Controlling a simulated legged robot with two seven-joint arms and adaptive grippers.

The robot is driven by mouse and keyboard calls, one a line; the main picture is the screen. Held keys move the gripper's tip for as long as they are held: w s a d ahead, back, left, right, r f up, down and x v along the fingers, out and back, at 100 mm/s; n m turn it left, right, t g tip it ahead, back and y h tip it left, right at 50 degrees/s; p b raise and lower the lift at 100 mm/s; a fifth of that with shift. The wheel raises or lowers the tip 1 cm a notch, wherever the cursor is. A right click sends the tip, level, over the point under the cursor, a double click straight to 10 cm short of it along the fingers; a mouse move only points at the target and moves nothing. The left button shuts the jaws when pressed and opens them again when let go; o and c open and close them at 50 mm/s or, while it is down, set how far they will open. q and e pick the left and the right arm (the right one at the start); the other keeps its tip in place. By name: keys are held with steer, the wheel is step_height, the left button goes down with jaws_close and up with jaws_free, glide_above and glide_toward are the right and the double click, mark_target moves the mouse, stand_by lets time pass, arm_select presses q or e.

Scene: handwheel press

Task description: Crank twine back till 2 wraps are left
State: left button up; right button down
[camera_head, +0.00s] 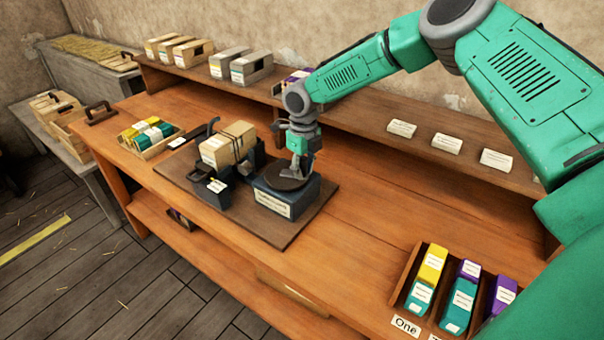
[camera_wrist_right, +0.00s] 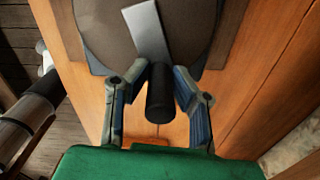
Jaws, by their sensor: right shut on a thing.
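The crank is a dark round disc (camera_head: 285,178) on a dark labelled base (camera_head: 272,201), at the right of a brown board on the bench. In the right wrist view the disc (camera_wrist_right: 100,30) carries a flat grey arm (camera_wrist_right: 147,30) ending in a black handle (camera_wrist_right: 160,95). My right gripper (camera_head: 296,166) is over the disc, its fingers (camera_wrist_right: 160,100) shut around the handle. A tan box (camera_head: 228,146) with dark twine across it sits in the press, left of the crank. The number of wraps is too small to tell.
The brown board (camera_head: 185,187) has free bench to its right. A crate (camera_head: 150,140) of coloured packets stands left. A divided tray (camera_head: 405,275) of packets stands at the front right. The back shelf holds cartons (camera_head: 252,67) and white labels (camera_head: 447,143).

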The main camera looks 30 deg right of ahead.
steer(key=shift+w+n, duration=0.1)
steer(key=shift+n, duration=0.2)
steer(key=c, duration=1.4)
jaws_free()
steer(key=shift+f, duration=0.1)
steer(key=shift+r, duration=0.2)
step_height(320, 180, up, 11)
steer(key=shift+w+d+r, duration=0.15)
steer(key=shift+r, duration=0.05)
